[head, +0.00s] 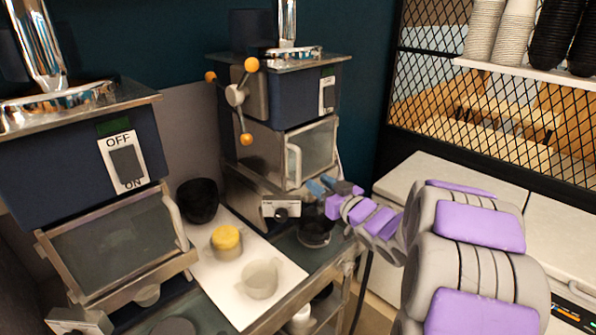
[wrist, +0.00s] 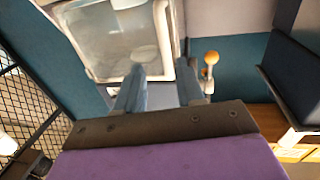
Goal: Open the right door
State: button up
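The right door (head: 314,146) is the glass-fronted door on the right machine, and it looks closed. Its pale handle (head: 293,163) runs down its left side. My gripper (head: 322,186) is in front of this machine, just below and right of the handle. In the wrist view the door (wrist: 120,40) fills the upper left. There my gripper (wrist: 160,66) has its two blue fingers apart with nothing held. The pale handle (wrist: 163,32) shows beyond the gap between the fingers; I cannot tell whether they touch it.
The left machine (head: 75,165) has its own glass door (head: 115,238) and an OFF/ON switch. A white board (head: 225,285) between the machines holds a yellow-topped cup (head: 227,241) and a pale cup (head: 260,279). A black bowl (head: 198,200) stands behind.

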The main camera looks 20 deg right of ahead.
aim_at(300, 171)
jog(key=w+a, duration=0.1)
jog(key=w, duration=0.1)
jog(key=w+a, duration=0.1)
jog(key=w, duration=0.2)
jog(key=w+a, duration=0.1)
jog(key=w, duration=0.2)
jog(key=shift+w+a+r, duration=0.15)
jog(key=shift+w+a, duration=0.05)
jog(key=shift+a, duration=0.05)
jog(key=shift+w+r+b, duration=0.1)
jog(key=shift+r+b, duration=0.05)
jog(key=shift+b, duration=0.15)
jog(key=shift+w+d+f, duration=0.15)
jog(key=shift+w+d, duration=0.1)
jog(key=shift+d, duration=0.25)
jog(key=shift+w+d+f, duration=0.15)
jog(key=shift+w+d, duration=0.1)
jog(key=shift+d, duration=0.4)
jog(key=shift+s+a+r, duration=0.1)
jog(key=shift+s, duration=0.05)
jog(key=shift+c, duration=0.4)
jog(key=shift+a, duration=0.55)
jog(key=shift+c, duration=2.3)
jog(key=shift+d, duration=0.2)
grip_shut()
